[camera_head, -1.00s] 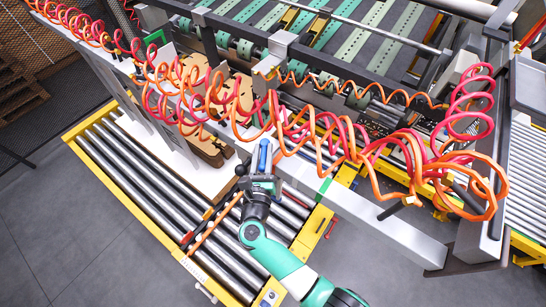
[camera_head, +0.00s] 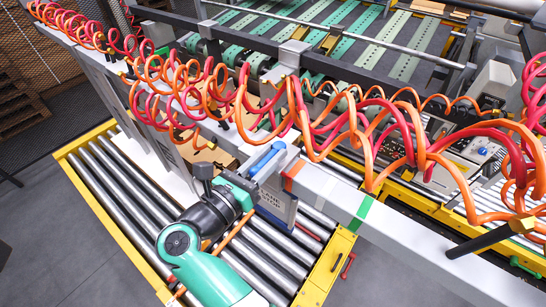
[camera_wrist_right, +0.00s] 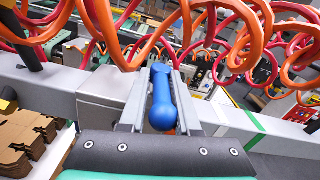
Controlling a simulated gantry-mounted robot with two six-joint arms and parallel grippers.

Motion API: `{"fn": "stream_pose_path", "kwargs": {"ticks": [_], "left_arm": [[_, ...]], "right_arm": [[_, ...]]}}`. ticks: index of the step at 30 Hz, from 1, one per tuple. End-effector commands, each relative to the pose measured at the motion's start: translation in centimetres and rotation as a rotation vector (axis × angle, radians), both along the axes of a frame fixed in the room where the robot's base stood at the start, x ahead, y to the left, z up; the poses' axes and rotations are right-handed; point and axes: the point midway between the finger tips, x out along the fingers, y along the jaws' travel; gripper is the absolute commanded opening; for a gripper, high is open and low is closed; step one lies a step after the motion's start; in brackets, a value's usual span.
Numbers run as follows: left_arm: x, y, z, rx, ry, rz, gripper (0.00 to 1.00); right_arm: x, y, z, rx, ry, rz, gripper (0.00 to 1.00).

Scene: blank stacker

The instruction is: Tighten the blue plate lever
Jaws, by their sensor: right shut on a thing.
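The blue plate lever (camera_head: 266,159) is a rounded blue handle at the grey metal beam, near the middle of the head view. It also shows in the right wrist view (camera_wrist_right: 161,98), pointing toward the camera with its rounded end nearest. My right gripper (camera_head: 272,166) is at the lever, with a grey finger along each side of it. In the right wrist view my right gripper (camera_wrist_right: 160,76) is shut on the lever. The lever's far end and its joint to the plate are hidden. A grey-blue plate with lettering (camera_head: 277,205) hangs below the beam. My left gripper is not in view.
Red and orange coiled hoses (camera_head: 330,125) hang close above the beam (camera_head: 330,190). A yellow-framed roller conveyor (camera_head: 125,190) lies below. Brown cardboard blanks (camera_wrist_right: 22,135) show at left in the wrist view. Grey floor is open at the lower left.

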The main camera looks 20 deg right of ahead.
Motion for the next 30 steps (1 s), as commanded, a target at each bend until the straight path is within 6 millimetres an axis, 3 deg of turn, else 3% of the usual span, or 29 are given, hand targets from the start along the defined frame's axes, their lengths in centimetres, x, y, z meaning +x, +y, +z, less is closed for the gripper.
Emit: {"fn": "stream_pose_path", "kwargs": {"ticks": [11,12,15,24,30], "left_arm": [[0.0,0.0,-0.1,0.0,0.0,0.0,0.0],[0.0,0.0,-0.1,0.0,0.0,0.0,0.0],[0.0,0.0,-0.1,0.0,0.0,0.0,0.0],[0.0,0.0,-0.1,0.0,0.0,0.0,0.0],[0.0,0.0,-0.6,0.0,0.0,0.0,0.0]], "right_arm": [[0.0,-0.1,-0.1,0.0,0.003,-0.005,0.0],[-0.1,-0.1,-0.1,0.0,0.003,-0.006,0.38],[-0.1,-0.1,0.0,0.0,0.001,-0.005,0.53],[-0.2,0.2,0.0,0.0,0.0,-0.002,0.53],[-1.9,2.6,-0.1,0.001,-0.001,0.0,0.53]]}}
